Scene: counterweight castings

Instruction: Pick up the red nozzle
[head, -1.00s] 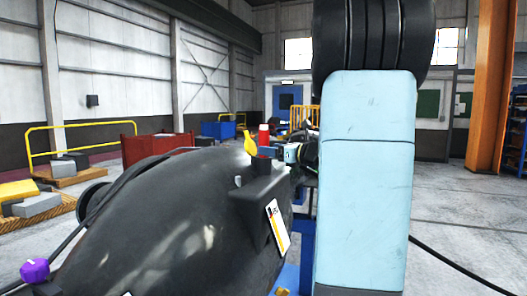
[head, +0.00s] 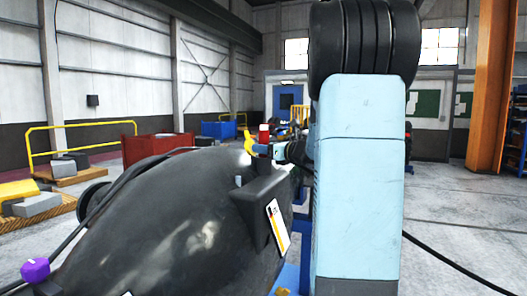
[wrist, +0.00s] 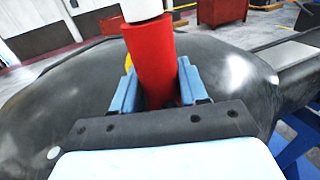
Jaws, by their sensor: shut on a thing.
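The red nozzle (wrist: 152,62) stands upright between the two blue fingers of my gripper (wrist: 157,90) in the wrist view, with a white part at its far end. My gripper is shut on it. In the head view the red nozzle (head: 264,135) shows small above the dark rounded casting, and my gripper (head: 272,150) is around its lower part. The nozzle's lower end is hidden by the fingers and the wrist plate.
A large dark casting (head: 170,225) fills the left foreground. A yellow piece (head: 250,146) is just left of the nozzle. A purple knob (head: 35,270) is at lower left. A red bin (head: 155,146) and yellow rails stand behind. The floor at right is mostly clear.

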